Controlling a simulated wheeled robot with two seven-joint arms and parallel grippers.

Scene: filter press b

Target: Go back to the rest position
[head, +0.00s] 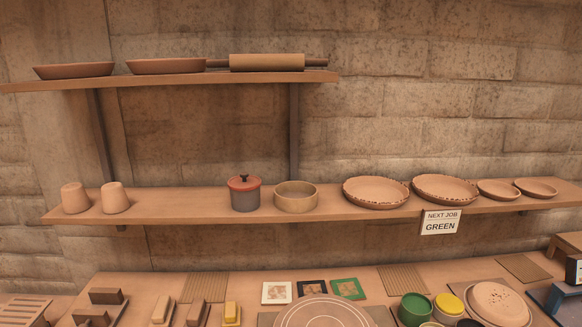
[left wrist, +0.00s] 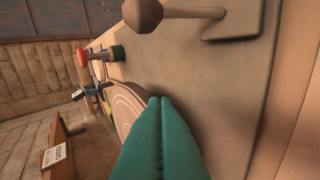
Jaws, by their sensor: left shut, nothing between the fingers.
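My left gripper (left wrist: 160,100) shows in the left wrist view as two teal fingers pressed together with nothing between them. It is beside a broad beige surface (left wrist: 215,90), and I cannot tell whether it touches it. Neither gripper shows in the head view, and my right gripper is in no view.
A rod with a round knob (left wrist: 143,14) juts near the left gripper. A round disc (left wrist: 128,103) lies behind the fingers. The workbench (head: 140,283) holds tiles, jars and a round board (head: 325,312). Wall shelves (head: 330,207) carry pottery and a sign (head: 440,222) reading GREEN.

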